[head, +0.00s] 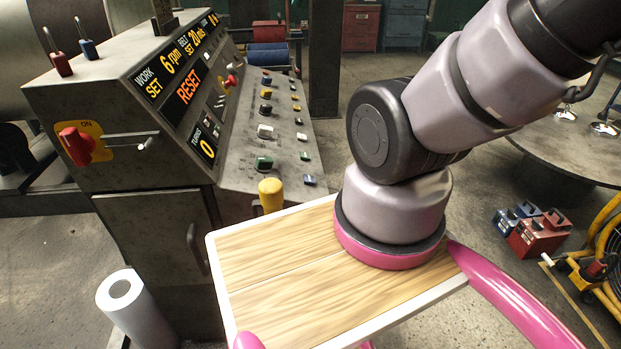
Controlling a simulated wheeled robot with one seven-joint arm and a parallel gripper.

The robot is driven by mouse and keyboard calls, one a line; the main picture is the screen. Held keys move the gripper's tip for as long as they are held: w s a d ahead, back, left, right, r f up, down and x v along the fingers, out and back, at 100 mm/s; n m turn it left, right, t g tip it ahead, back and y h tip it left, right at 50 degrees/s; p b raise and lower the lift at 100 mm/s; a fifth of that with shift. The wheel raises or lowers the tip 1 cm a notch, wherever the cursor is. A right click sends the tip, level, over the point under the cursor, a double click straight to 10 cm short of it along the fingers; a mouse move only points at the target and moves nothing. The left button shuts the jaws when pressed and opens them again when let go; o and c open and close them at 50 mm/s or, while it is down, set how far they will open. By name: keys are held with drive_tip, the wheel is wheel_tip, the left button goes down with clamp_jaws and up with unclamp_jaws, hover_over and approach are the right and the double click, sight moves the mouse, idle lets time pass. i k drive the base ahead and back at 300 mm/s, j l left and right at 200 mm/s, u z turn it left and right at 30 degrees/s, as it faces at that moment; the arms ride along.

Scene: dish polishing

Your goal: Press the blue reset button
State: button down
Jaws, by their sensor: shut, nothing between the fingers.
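The control console (150,200) stands at the left with a sloping panel of coloured buttons. A blue button (310,181) sits at the panel's near right corner. Another bluish button (267,82) shows near the panel's far end; I cannot tell which of them is the reset button. A dark display (187,86) reads RESET in orange letters. My arm rises from the wooden board at the centre and leaves the picture at the upper right. My gripper is out of view, so nothing shows of it near the panel.
A yellow knob (271,194) stands between the console and my board. A red switch (76,146) and a lever stick out of the console's near side. A white roll (121,290) stands at lower left. A round table (571,148), red box (540,235) and yellow hose (606,235) are right.

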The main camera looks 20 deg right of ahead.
sight(309, 180)
drive_tip(key=k, duration=0.5)
drive_tip(key=k+z, duration=0.15)
drive_tip(key=z, duration=1.55)
drive_tip(key=k+j, duration=0.15)
drive_tip(key=j, duration=0.2)
drive_tip(key=k+j, duration=0.15)
drive_tip(key=j, duration=0.25)
drive_tip(key=k+j, duration=0.15)
drive_tip(key=j, duration=0.2)
drive_tip(key=k+j, duration=0.15)
drive_tip(key=j, duration=0.25)
